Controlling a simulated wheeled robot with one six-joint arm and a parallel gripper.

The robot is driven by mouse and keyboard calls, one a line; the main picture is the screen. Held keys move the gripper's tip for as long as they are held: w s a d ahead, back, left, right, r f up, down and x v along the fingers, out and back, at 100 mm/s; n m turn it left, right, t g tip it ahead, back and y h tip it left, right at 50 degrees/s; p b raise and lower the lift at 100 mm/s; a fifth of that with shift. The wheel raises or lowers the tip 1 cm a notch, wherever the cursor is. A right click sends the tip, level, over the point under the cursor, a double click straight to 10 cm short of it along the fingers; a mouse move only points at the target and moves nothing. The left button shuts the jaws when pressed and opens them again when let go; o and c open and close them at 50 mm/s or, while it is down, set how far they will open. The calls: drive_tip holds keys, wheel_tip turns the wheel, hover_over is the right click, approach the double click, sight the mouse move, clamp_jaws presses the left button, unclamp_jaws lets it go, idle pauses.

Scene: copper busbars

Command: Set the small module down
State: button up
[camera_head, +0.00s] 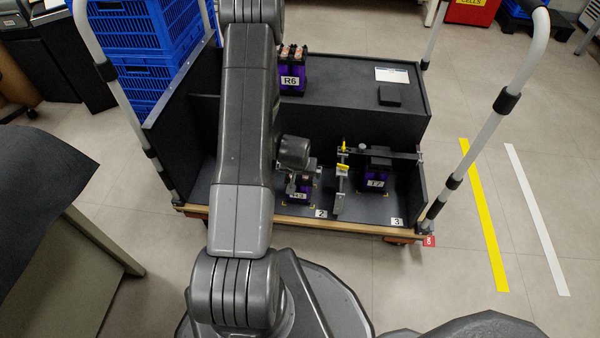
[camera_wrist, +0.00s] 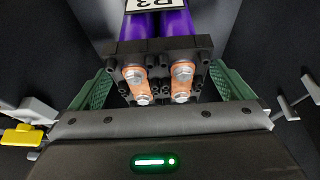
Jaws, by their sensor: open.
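The small module (camera_head: 297,197) is purple and black with a white label that reads like R3. It stands in the bay of the cart marked 2. In the wrist view the module (camera_wrist: 160,55) shows its black top and two copper strips with bolts. My gripper (camera_wrist: 163,82) is open, with one green finger on each side of the module. A gap shows between the fingers and the module body. In the head view my gripper (camera_head: 299,180) is over the module and partly hides it.
A clamp with a yellow handle (camera_head: 343,180) stands just right of the module. A second purple module (camera_head: 375,172), labelled T7, is in bay 3. A larger module (camera_head: 291,75), labelled R6, sits on the upper deck (camera_head: 345,105). Dark cart walls (camera_head: 200,130) bound the bays.

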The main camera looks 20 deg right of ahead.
drive_tip(key=p+v, duration=0.3)
drive_tip(key=v, duration=0.6)
drive_tip(key=shift+r, duration=0.1)
